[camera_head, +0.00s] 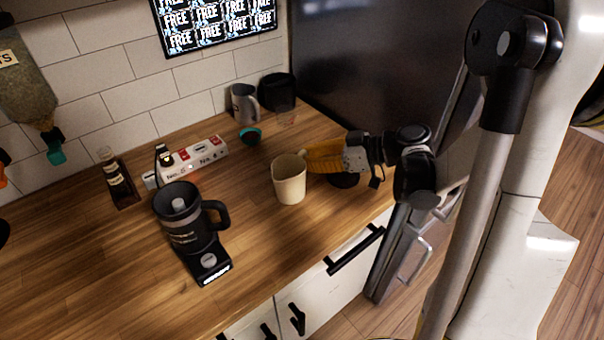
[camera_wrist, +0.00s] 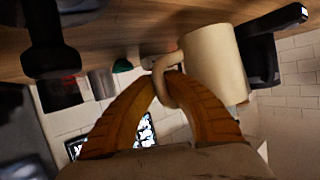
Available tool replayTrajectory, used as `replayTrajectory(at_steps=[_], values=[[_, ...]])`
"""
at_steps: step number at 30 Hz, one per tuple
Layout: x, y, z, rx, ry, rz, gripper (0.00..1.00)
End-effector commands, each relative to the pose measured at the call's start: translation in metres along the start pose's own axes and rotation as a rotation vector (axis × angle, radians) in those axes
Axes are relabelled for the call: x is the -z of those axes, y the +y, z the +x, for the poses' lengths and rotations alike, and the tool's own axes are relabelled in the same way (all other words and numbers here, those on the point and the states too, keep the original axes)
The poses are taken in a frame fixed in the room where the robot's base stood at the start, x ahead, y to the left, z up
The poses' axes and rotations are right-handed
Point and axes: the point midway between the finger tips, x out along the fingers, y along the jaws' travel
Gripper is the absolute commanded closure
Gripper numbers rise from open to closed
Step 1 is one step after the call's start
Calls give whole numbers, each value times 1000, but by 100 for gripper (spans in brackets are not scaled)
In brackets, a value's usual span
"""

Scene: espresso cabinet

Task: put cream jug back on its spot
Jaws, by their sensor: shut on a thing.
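The cream jug (camera_head: 289,183) is a cream-coloured, upright, open-topped vessel over the middle of the wooden counter. My gripper (camera_head: 307,157), with orange ribbed fingers, reaches in from the right and is shut on the jug's handle. In the wrist view, which looks upside down, the fingertips (camera_wrist: 168,80) close around the handle and the jug (camera_wrist: 215,62) shows beside them. I cannot tell whether the jug's base touches the counter. I cannot make out which place on the counter is its spot.
A black mug-like device (camera_head: 187,225) stands at the left front. A dark round thing (camera_head: 343,181) sits below my gripper.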

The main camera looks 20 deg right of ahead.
Motion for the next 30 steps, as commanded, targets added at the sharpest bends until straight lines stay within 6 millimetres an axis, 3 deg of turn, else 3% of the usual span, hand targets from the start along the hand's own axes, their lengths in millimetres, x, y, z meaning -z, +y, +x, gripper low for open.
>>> replayTrajectory(at_steps=[6, 17, 18, 19, 30], values=[[-31, 2, 12, 0, 0, 0, 100], [-33, 2, 13, 0, 0, 0, 100], [-33, 2, 13, 0, 0, 0, 80], [-32, 2, 13, 0, 0, 0, 71], [-29, 2, 12, 0, 0, 0, 69]])
